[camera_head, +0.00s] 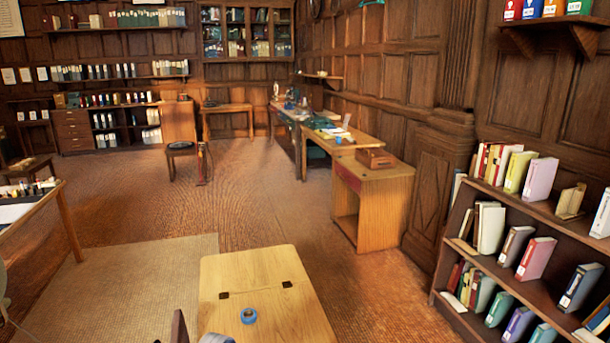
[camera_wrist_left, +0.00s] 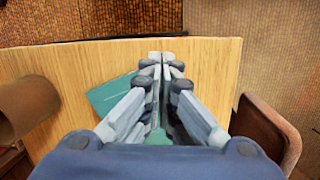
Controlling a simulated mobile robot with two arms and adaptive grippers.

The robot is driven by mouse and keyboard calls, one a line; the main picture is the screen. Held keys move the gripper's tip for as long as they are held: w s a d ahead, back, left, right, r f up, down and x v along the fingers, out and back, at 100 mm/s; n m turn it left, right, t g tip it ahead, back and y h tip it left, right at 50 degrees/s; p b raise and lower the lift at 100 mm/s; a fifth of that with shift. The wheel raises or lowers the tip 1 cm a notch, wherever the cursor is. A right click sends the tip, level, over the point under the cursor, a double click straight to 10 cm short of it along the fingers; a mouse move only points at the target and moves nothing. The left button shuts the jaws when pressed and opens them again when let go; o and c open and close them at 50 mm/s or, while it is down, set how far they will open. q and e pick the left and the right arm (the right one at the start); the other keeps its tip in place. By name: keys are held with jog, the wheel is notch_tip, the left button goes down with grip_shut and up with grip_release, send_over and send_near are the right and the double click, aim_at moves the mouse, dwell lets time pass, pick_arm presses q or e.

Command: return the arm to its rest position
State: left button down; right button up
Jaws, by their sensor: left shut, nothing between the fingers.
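My left gripper (camera_wrist_left: 161,60) is shut with its fingertips together and nothing between them, seen in the left wrist view. It is over a pale wooden desk top (camera_wrist_left: 215,62). A flat teal item (camera_wrist_left: 112,92) lies on that top, partly hidden behind the fingers. In the head view, a grey-blue piece shows at the bottom edge, too cut off to identify. My right gripper is in neither view.
A bookshelf (camera_head: 545,212) stands at right. In the wrist view, a brown cylinder (camera_wrist_left: 25,108) is at left and a brown chair-like edge (camera_wrist_left: 268,125) at right. Open floor lies beyond the desk.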

pick_arm(q)
jog(key=s+d+f+m+t+h, duration=0.1)
jog(key=s+d+m+t, duration=0.3)
jog(key=s, duration=0.8)
jog(key=s+a+r+t+y, duration=0.1)
jog(key=s+a+r, duration=0.4)
jog(key=s, duration=0.2)
jog(key=s+a+r+y, duration=0.1)
jog(key=s+a+r, duration=0.35)
jog(key=s, duration=0.25)
notch_tip(320, 180, down, 32)
jog(key=s+g+b, duration=0.1)
jog(key=s+b, duration=0.1)
jog(key=b, duration=0.4)
jog(key=s+a+f+b, duration=0.1)
jog(key=s+f+b, duration=0.1)
jog(key=s+f, duration=0.6)
jog(key=s+a+f+g+b, duration=0.1)
jog(key=s+f+b, duration=0.1)
jog(key=s+f, duration=0.6)
notch_tip(320, 180, down, 3)
jog(key=shift+s+a+f, duration=0.2)
jog(key=shift+s+a, duration=0.05)
jog(key=shift+s, duration=0.15)
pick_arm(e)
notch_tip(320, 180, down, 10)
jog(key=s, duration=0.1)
